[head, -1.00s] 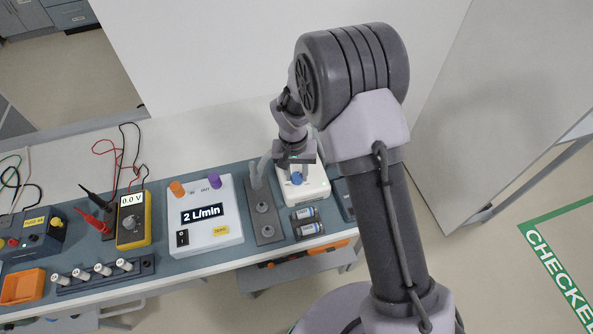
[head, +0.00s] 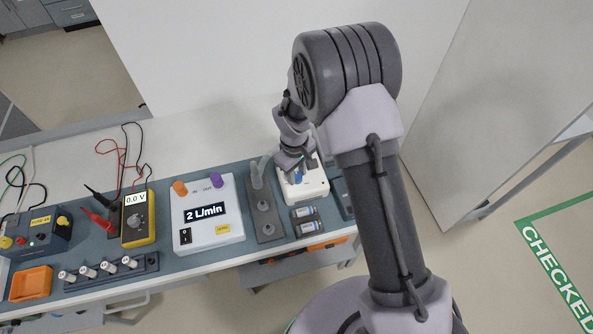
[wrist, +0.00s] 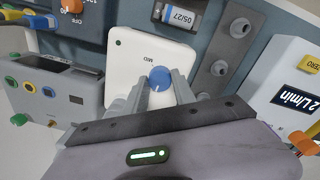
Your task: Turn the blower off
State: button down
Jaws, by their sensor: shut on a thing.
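The blower is a white box (head: 312,187) at the right end of the blue mat in the head view. It also shows in the wrist view (wrist: 122,70), with a blue knob (wrist: 160,77) and the word MID beside it. My gripper (wrist: 161,88) is shut on the blue knob, with one finger on each side of it. In the head view my gripper (head: 297,172) is over the blower and largely hides the knob. A small light mark shows on the knob's edge; the full dial markings cannot be read.
A white flow meter (head: 208,232) reading 2 L/min stands left of the blower. A grey strip with pegs (head: 270,231) lies between them. A battery holder (head: 308,221) sits just in front. A yellow multimeter (head: 138,219) is farther left.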

jog(key=shift+n, duration=0.6)
jog(key=c, duration=1)
grip_release()
jog(key=shift+c, duration=0.2)
notch_tip(320, 180, up, 17)
jog(key=p, duration=0.4)
jog(key=shift+s+a+r+p, duration=0.2)
jog(key=shift+s+p, duration=0.1)
jog(key=shift+p, duration=0.05)
